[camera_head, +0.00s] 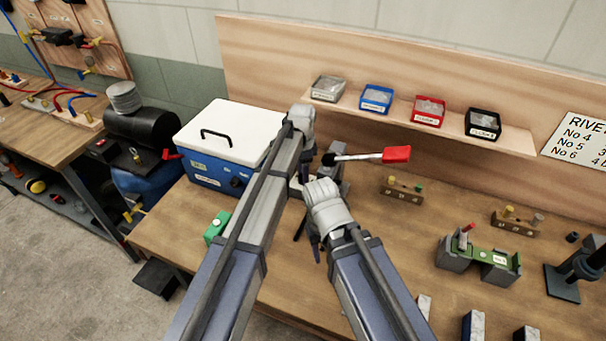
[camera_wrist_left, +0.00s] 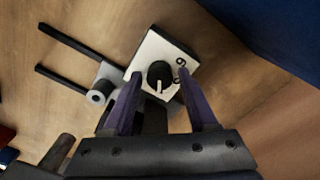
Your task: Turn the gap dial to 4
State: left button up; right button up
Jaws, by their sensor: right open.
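The gap dial is a white plate (camera_wrist_left: 150,55) with a black round knob (camera_wrist_left: 160,75) and a white pointer line. A 6 shows at the plate's right side in the left wrist view; other marks are partly covered. My left gripper (camera_wrist_left: 158,80) is open, with its purple fingers apart on either side of the knob. I cannot tell whether they touch it. In the head view my left arm hides the dial, beside the grey tool with a red-handled lever (camera_head: 396,154). My right gripper (camera_head: 309,240) is open and empty, pointing down, lower and nearer.
A blue box with a white lid (camera_head: 218,130) stands left of my left arm. A small green block (camera_head: 216,228) lies near the bench edge. Bins (camera_head: 429,110) line a shelf behind. Blocks and a green-topped fixture (camera_head: 480,258) stand on the right. Two dark rods (camera_wrist_left: 75,52) lie beside the dial.

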pick_arm(q)
jog(key=shift+o, duration=0.5)
jog(key=shift+r, duration=0.1)
pick_arm(e)
jog(key=shift+r, duration=0.1)
pick_arm(q)
notch_tip(320, 180, up, 8)
jog(key=p, duration=0.8)
jog(key=shift+w, duration=0.1)
jog(key=shift+f, duration=0.2)
pick_arm(e)
notch_tip(320, 180, up, 8)
jog(key=shift+f, duration=0.2)
